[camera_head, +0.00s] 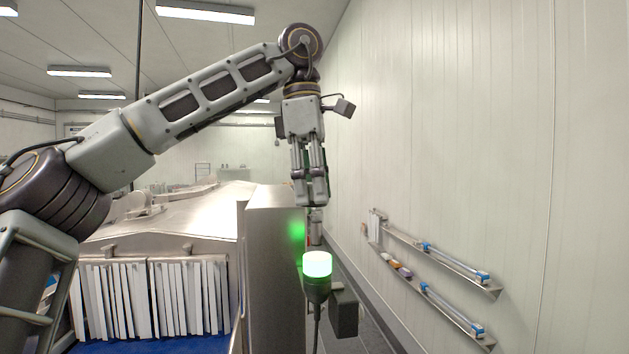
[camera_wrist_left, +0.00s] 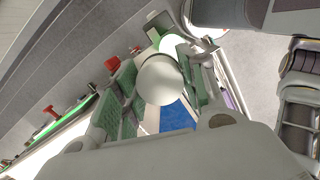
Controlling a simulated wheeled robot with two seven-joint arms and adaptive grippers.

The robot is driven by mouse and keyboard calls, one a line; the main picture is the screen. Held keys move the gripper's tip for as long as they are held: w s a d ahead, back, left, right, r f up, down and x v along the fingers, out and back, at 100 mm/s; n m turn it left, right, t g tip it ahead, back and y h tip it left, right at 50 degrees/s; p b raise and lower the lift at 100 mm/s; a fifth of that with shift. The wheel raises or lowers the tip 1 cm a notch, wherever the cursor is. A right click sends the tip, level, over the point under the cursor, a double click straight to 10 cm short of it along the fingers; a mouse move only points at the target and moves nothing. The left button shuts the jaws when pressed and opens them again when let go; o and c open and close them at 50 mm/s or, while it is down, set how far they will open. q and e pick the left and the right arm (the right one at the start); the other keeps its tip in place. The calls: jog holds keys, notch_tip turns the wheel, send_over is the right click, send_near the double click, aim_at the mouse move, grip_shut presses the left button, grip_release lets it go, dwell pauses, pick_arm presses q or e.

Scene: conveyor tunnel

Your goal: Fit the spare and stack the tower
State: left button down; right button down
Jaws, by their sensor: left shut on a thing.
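My left gripper (camera_head: 311,200) points straight down above the signal tower. It is shut on a pale grey, round-ended piece (camera_wrist_left: 160,80), which shows between its green-padded fingers in the left wrist view. A bright disc, seemingly this lamp (camera_wrist_left: 172,45), shows partly behind the held piece in the left wrist view. My right gripper is out of view.
The steel tunnel housing (camera_head: 270,270) stands just left of the lamp, with white strip curtains (camera_head: 190,295) over a blue belt (camera_head: 150,346). Two wall shelves (camera_head: 440,262) at right carry blue-ended rods and small coloured pieces. Red knobs (camera_wrist_left: 112,63) show in the left wrist view.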

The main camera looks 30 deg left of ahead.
pick_arm(q)
jog(key=shift+s+d+r, duration=0.15)
jog(key=shift+s+d, duration=0.05)
jog(key=shift+d, duration=0.5)
jog(key=shift+s+d+m, duration=0.15)
jog(key=shift+m, duration=0.15)
jog(key=shift+s, duration=0.6)
jog(key=shift+w, duration=0.15)
notch_tip(320, 180, down, 2)
jog(key=shift+f, duration=1.9)
